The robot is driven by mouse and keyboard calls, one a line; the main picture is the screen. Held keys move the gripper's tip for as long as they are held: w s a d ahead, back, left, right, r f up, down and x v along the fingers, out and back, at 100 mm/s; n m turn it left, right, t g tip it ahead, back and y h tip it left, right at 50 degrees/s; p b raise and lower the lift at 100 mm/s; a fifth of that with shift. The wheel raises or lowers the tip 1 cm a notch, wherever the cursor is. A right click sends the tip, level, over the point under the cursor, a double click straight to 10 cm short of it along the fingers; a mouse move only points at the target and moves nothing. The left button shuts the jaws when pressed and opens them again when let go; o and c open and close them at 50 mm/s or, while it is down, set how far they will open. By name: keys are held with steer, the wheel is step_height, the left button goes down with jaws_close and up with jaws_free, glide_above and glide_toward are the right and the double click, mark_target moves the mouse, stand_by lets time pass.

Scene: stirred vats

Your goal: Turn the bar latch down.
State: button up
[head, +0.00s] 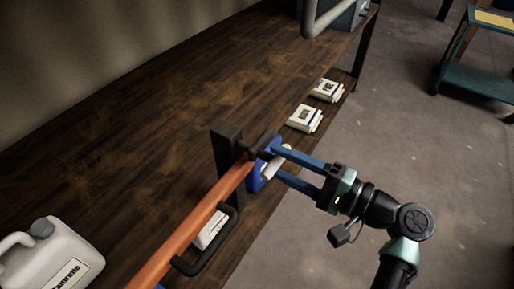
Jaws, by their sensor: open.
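A long orange bar (193,226) with a black handle (226,236) runs up from the bottom edge, slanting to the right. I take it to be the bar latch. Its far end meets a black upright bracket (225,152) and a dark end piece at the bench's front edge. My gripper (277,161) comes in from the right with its two blue fingers apart, at the bar's far end. A short pale cylinder (277,163) shows between the fingertips, in front of a blue object (256,178). I cannot tell whether the fingers touch anything.
The dark wooden bench (140,115) fills the left. A white jug (55,258) stands at lower left, and two small white boxes (305,119) (327,90) lie along the front edge. A green cart (478,78) stands at upper right. The grey floor between is clear.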

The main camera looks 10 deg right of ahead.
mark_target(272, 158)
steer(key=shift+x, duration=2.7)
